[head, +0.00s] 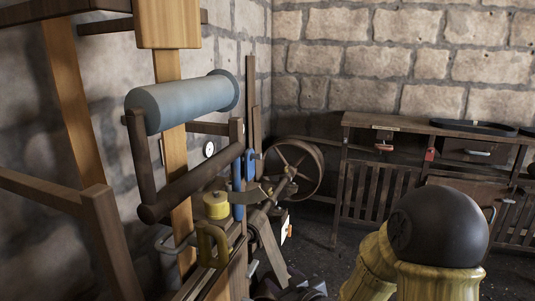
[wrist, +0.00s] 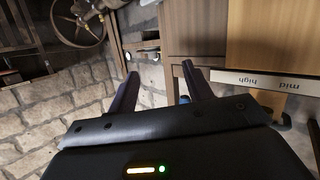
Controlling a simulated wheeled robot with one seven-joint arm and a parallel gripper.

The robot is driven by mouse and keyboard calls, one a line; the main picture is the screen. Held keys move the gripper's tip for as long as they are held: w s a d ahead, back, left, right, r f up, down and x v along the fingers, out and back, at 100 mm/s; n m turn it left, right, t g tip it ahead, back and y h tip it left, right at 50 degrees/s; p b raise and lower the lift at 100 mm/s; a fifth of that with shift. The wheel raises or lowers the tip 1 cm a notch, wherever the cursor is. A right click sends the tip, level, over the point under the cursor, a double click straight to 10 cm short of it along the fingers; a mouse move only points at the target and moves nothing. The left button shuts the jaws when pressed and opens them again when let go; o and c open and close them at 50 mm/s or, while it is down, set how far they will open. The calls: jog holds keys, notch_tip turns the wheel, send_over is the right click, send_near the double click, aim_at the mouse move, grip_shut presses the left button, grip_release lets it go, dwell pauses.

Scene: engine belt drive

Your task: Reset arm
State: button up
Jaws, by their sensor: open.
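My gripper (wrist: 160,69) shows in the wrist view with its two dark fingers spread wide apart. Nothing is held between the fingers. Beyond them are wooden panels and a stone wall, which appears tilted in this view. A wooden board with a label strip reading "mid" and "high" (wrist: 265,82) is close to the right finger. I cannot tell whether they touch. My gripper does not show in the head view.
A wooden machine frame holds a blue-grey roller (head: 185,101) at left. Behind it stands a spoked wheel (head: 294,167), also visible in the wrist view (wrist: 78,22). A wooden workbench (head: 375,121) lines the back wall. Dark floor (head: 325,250) lies open between them.

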jog(key=s+d+f+m+g+h, duration=0.2)
jog(key=s+d+m+g+h, duration=0.15)
jog(key=s+d+g, duration=0.35)
jog(key=s+d+f+m+g+h, duration=0.2)
jog(key=s+d+m+g+h, duration=0.15)
jog(key=s, duration=0.65)
jog(key=w+p+v, duration=0.2)
jog(key=p+v, duration=0.6)
jog(key=w+r+p+v, duration=0.1)
jog(key=p+v, duration=0.7)
jog(key=shift+w+d, duration=0.15)
jog(key=shift+d, duration=0.1)
jog(key=c, duration=0.3)
jog(key=shift+w, duration=0.1)
